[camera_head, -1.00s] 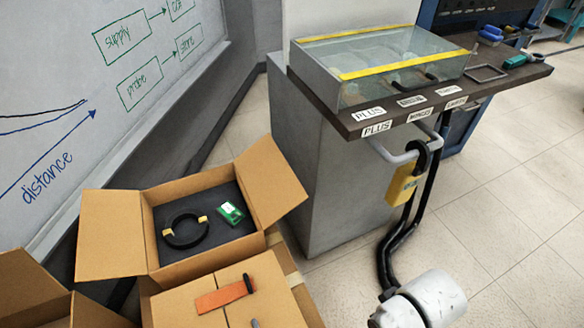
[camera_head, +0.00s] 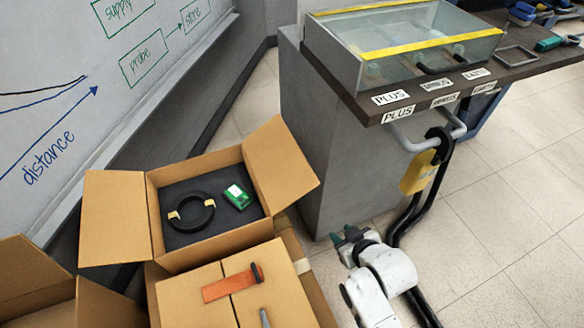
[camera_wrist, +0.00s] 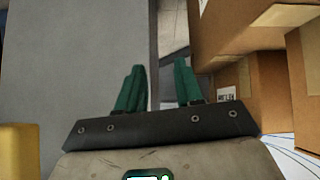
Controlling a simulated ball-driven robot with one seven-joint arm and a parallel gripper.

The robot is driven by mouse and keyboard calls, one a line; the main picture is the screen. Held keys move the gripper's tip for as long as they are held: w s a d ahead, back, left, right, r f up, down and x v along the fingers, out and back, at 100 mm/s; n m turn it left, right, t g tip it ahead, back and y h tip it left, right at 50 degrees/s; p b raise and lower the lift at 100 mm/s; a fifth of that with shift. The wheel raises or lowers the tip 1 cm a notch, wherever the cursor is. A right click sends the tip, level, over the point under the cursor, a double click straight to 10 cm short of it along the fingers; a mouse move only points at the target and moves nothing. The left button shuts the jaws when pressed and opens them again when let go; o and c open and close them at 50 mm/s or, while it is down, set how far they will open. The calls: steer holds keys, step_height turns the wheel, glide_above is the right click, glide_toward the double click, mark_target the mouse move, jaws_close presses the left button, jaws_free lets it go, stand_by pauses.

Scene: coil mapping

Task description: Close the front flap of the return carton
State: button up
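The open return carton (camera_head: 160,225) stands at left centre in the head view, on top of another box. Its left flap (camera_head: 113,218) and right flap (camera_head: 280,165) are folded outward. A cardboard strip (camera_head: 220,245) runs along its near side; I cannot tell whether this is the front flap or the wall. Inside, a black ring coil (camera_head: 191,212) with two tan clips and a green device (camera_head: 238,196) lie on dark foam. My gripper (camera_head: 345,236) is right of the carton, apart from it. In the wrist view its green fingers (camera_wrist: 158,85) are apart and empty.
Another open box (camera_head: 40,280) is at lower left. The grey cabinet (camera_head: 340,150) with a glass tank stands behind my gripper. A yellow tag (camera_head: 418,172) hangs from its handle. Floor is clear at right.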

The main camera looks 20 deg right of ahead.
mark_target(292, 169)
steer(key=w+a+r+n+t+y, duration=0.1)
steer(key=w+a+r+t, duration=0.1)
steer(key=w, duration=0.4)
steer(key=w+a+r+n+t+y+b, duration=0.1)
steer(key=w+a+r+t, duration=0.1)
steer(key=w+r+t, duration=0.2)
steer(key=w+a+r+n+t+y+b, duration=0.1)
steer(key=w+a+r+n+t, duration=0.1)
steer(key=w+t, duration=0.4)
steer(key=shift+w+a+r+t, duration=0.2)
steer(key=shift+w+r, duration=0.2)
steer(key=shift+w, duration=0.3)
steer(key=shift+w+a+r+t, duration=0.1)
steer(key=shift+w+r+t, duration=0.1)
steer(key=shift+w+r, duration=0.35)
steer(key=shift+f, duration=0.15)
jaws_close()
